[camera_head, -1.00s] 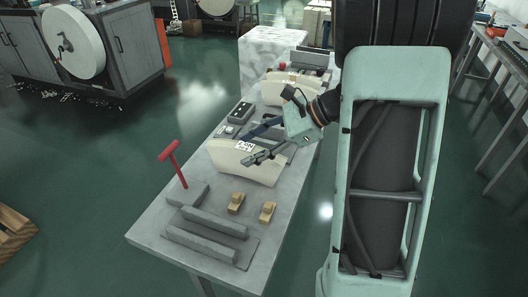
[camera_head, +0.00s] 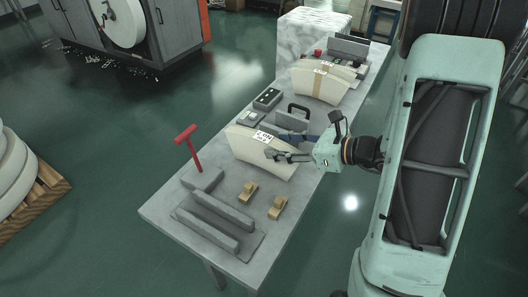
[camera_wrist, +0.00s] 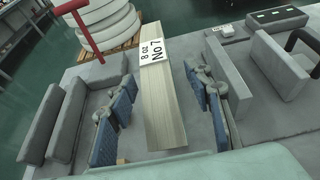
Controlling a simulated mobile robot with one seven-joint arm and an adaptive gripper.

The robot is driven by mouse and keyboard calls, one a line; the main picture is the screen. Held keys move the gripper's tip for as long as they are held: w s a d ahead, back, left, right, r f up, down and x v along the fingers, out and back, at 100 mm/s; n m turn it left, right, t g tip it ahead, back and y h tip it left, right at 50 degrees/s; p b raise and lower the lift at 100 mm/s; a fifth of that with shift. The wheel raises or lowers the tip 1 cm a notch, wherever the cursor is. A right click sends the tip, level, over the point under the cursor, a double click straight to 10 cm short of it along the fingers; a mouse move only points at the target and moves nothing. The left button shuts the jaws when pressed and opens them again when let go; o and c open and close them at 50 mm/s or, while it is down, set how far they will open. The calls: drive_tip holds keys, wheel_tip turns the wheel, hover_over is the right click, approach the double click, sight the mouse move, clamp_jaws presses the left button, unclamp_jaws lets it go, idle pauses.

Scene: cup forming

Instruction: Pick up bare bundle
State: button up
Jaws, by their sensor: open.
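The bare bundle (camera_head: 252,148) is a curved cream stack with no band, standing on the grey table and bearing a white label marked 8 oz No 7. In the wrist view the bundle (camera_wrist: 164,105) is a long pale strip between my two blue-padded fingers, with a gap on each side. My gripper (camera_head: 280,155) is open at the right part of the bundle. In the wrist view my gripper (camera_wrist: 163,108) has one finger on each side of the strip. I cannot tell how far down the fingers reach.
A second cream bundle with a tan band (camera_head: 318,82) stands farther back. A red T-handle (camera_head: 188,142), grey rails (camera_head: 212,222) and two small wooden blocks (camera_head: 248,191) are at the near end. A dark control box (camera_head: 267,98) lies behind the bare bundle.

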sight(263, 145)
drive_tip(key=x, duration=0.5)
drive_tip(key=shift+s+a, duration=0.15)
drive_tip(key=shift+s, duration=0.05)
drive_tip(key=shift+w+a+f, duration=0.2)
drive_tip(key=shift+w+a, duration=0.15)
clamp_jaws()
drive_tip(key=shift+r, duration=0.1)
